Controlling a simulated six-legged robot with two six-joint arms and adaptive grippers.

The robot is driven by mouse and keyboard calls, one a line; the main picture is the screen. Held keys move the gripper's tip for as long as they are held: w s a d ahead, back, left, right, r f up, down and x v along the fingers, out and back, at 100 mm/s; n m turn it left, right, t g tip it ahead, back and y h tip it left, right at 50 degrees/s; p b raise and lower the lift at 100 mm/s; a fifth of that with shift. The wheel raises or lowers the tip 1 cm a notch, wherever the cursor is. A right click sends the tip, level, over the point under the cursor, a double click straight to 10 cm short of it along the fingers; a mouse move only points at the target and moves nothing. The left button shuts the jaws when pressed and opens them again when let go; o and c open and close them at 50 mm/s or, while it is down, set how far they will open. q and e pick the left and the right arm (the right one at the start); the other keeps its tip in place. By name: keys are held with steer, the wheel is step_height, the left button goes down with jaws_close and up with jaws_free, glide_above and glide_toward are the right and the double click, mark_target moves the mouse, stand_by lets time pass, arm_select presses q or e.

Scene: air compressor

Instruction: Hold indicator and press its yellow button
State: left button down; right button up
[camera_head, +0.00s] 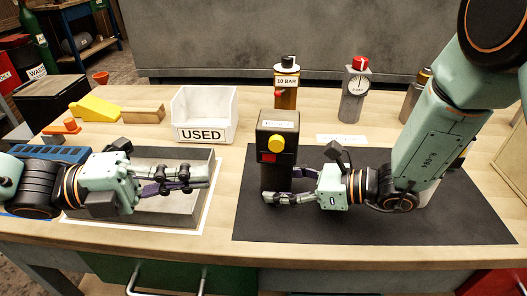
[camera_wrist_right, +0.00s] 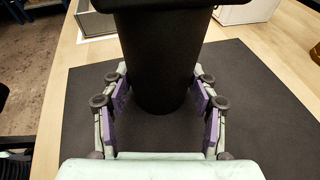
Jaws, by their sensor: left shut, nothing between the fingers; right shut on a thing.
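The indicator (camera_head: 277,150) is a dark upright box with a yellow button (camera_head: 277,144) and a red part (camera_head: 267,158) on its front. It stands on the black mat (camera_head: 350,226). My right gripper (camera_head: 277,197) is shut around its lower part from the right. In the right wrist view the indicator's dark round lower body (camera_wrist_right: 160,60) is between the purple finger pads. My left gripper (camera_head: 186,178) is shut and empty, over the grey open tray (camera_head: 150,212), to the left of the indicator and apart from it.
A white bin marked USED (camera_head: 204,114) stands behind the left gripper. Behind the mat are a 10 BAR canister (camera_head: 286,86) and a grey gauge bottle with red top (camera_head: 354,92). A yellow wedge (camera_head: 95,108) lies at the back left. The mat's front is clear.

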mark_target(268, 145)
arm_select(q)
steer(key=shift+d, duration=0.15)
steer(key=w+d, duration=0.6)
steer(key=d, duration=0.3)
steer(key=shift+d, duration=0.35)
stand_by(0.8)
steer(key=shift+w, duration=1.1)
steer(key=shift+s, duration=0.1)
arm_select(e)
steer(key=shift+s, duration=0.1)
